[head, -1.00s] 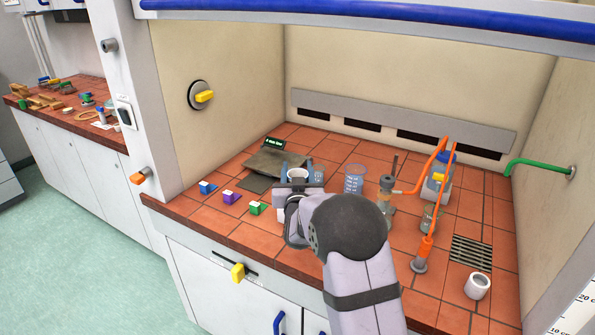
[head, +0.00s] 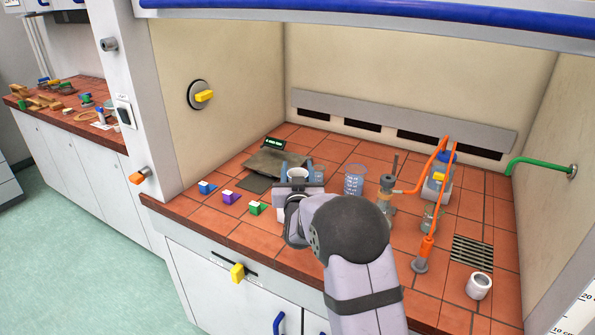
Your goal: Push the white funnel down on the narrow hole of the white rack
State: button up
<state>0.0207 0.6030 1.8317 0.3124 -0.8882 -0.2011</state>
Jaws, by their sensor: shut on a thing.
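My gripper (head: 297,174) is above the front middle of the tiled bench, with its two blue-grey fingers pointing away from the camera. It is shut on a white thing that shows between the fingers, apparently the white funnel (head: 299,172). Only its upper part is visible; my wrist and arm hide the rest. Whether the funnel touches anything below cannot be told.
Small two-coloured blocks (head: 230,197) lie left of the gripper. A grey plate with a small display (head: 275,143) is behind it. A blue-marked beaker (head: 354,180), glassware with orange tubing (head: 412,186) and a white cup (head: 479,286) stand to the right.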

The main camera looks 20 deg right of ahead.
jog(key=shift+f+b, duration=2.7)
jog(key=shift+b, duration=0.4)
dwell(1.8)
jog(key=o, duration=1.3)
jog(key=shift+s, duration=0.1)
jog(key=shift+b+v, duration=0.85)
jog(key=shift+v, duration=2.75)
jog(key=shift+r, duration=0.1)
